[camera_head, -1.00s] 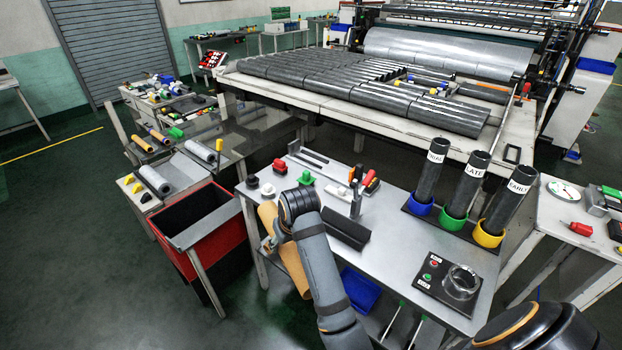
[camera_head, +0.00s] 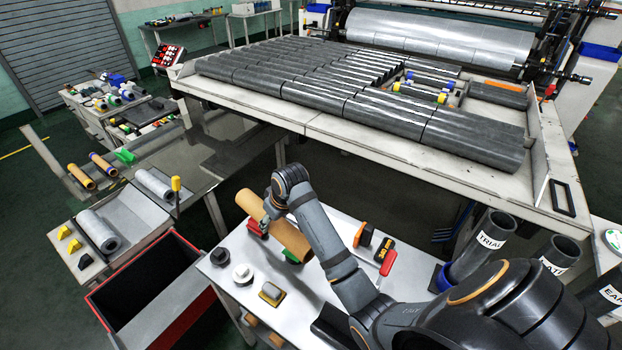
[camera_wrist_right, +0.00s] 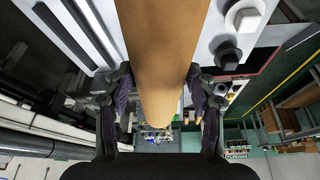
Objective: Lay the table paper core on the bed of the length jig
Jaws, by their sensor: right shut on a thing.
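The brown cardboard paper core (camera_head: 292,239) is held aloft over the far left part of the grey worktable (camera_head: 205,268), tilted down toward the right in the head view. My right gripper (camera_head: 268,212) is shut around its middle. In the right wrist view the core (camera_wrist_right: 163,50) runs lengthwise between the two fingers of the gripper (camera_wrist_right: 160,85), which touch its sides. A dark block (camera_head: 333,333), partly hidden behind my arm, lies at the front of the worktable; I cannot tell whether it is the length jig. A slotted grey plate (camera_wrist_right: 75,35) shows beside the core. My left gripper is out of view.
Grey and black knobs (camera_head: 243,273), a yellow-and-grey block (camera_head: 271,293), a green piece (camera_head: 292,256) and red-handled tools (camera_head: 386,262) stand on the worktable. A red bin (camera_head: 175,325) is at left. Dark tubes (camera_head: 482,244) stand at right.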

